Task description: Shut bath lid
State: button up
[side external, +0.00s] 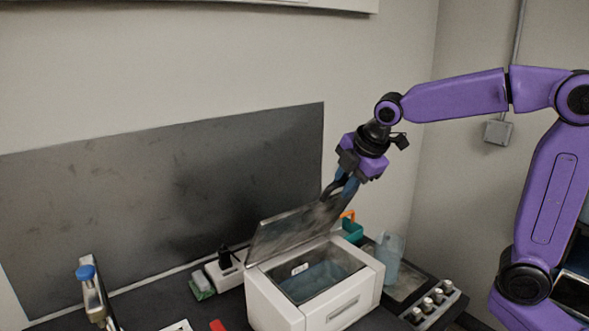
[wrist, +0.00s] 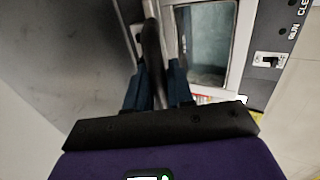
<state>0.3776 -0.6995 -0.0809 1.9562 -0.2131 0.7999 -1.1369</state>
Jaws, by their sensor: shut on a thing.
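The white bath (side external: 277,308) stands on the dark bench, its basin open and a liquid-like blue-grey surface inside. Its grey metallic lid (side external: 285,233) is raised at a slant on the left and back side of the bath. My gripper (side external: 335,190) is at the lid's upper right end, shut on the dark lid handle (wrist: 152,50), which shows between the blue fingers in the wrist view. The basin (wrist: 206,45) also shows there, right of the handle. The fingers hide part of the handle.
A clear beaker (side external: 389,258) and a rack of several vials (side external: 433,303) stand right of the bath. A teal and orange item (side external: 351,228) is behind it. A white device (side external: 226,268) stands to the left, and a blue-topped tool (side external: 90,285) farther left.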

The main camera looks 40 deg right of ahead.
jog(key=shift+s+f, duration=0.25)
jog(key=shift+s, duration=0.25)
jog(key=shift+s+f, duration=0.5)
jog(key=shift+s, duration=0.2)
jog(key=shift+s+f, duration=0.5)
jog(key=shift+s, duration=0.2)
jog(key=shift+s+f, duration=1.15)
jog(key=shift+s, duration=0.1)
